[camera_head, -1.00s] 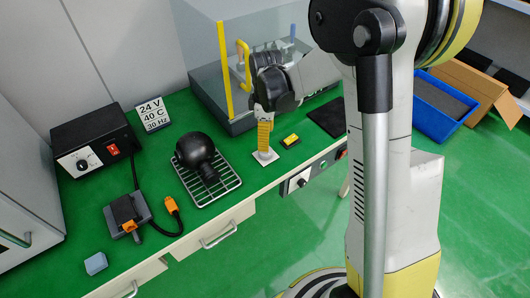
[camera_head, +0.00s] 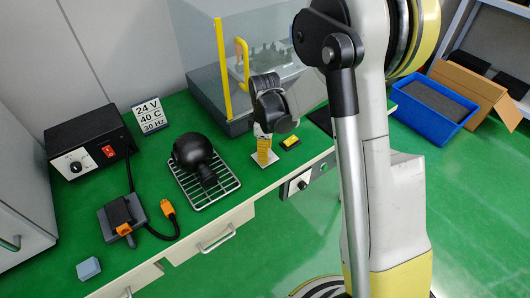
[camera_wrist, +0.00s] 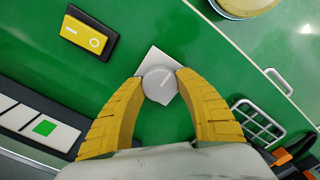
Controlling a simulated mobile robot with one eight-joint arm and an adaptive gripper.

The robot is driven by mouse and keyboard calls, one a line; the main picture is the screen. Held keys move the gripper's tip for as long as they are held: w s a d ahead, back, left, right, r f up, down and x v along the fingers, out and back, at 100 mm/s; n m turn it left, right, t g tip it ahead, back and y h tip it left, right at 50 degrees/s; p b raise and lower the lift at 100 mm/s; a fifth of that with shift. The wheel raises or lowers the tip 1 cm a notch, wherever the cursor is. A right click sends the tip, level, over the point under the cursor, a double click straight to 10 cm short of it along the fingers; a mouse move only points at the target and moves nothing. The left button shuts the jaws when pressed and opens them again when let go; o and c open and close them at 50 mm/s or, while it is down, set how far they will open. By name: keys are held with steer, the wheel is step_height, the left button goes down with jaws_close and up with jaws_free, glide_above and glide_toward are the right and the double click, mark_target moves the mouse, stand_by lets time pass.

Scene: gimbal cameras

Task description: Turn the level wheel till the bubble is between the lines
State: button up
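A round pale grey wheel (camera_wrist: 159,84) with a line mark sits on a small white plate (camera_wrist: 150,57) in the wrist view. In the head view the plate (camera_head: 265,158) shows at the bench's front edge and the wheel is hidden. My gripper (camera_wrist: 160,80) has its two yellow fingers on either side of the wheel, tips apparently touching it. It also shows over the plate in the head view (camera_head: 264,152). Beside the wheel is a black block with a yellow face (camera_wrist: 87,36), bearing a white bar and ring. A bubble between lines is not clearly recognisable.
A dark strip with pale tiles and a green square (camera_wrist: 43,127) lies to the left in the wrist view. A wire rack (camera_head: 212,198) with a black round-headed object (camera_head: 192,149) stands left of my gripper. A glass-walled case (camera_head: 200,65) stands behind.

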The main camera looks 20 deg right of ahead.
steer(key=shift+m, duration=0.3)
steer(key=m, duration=0.3)
steer(key=shift+m, duration=0.4)
steer(key=m, duration=0.3)
steer(key=shift+m, duration=0.3)
steer(key=m, duration=0.4)
steer(key=shift+m, duration=0.3)
steer(key=m, duration=0.3)
steer(key=shift+m, duration=0.3)
steer(key=m, duration=0.3)
steer(key=shift+m, duration=0.3)
steer(key=m, duration=0.3)
steer(key=shift+m, duration=0.3)
steer(key=m, duration=0.6)
steer(key=shift+m, duration=0.3)
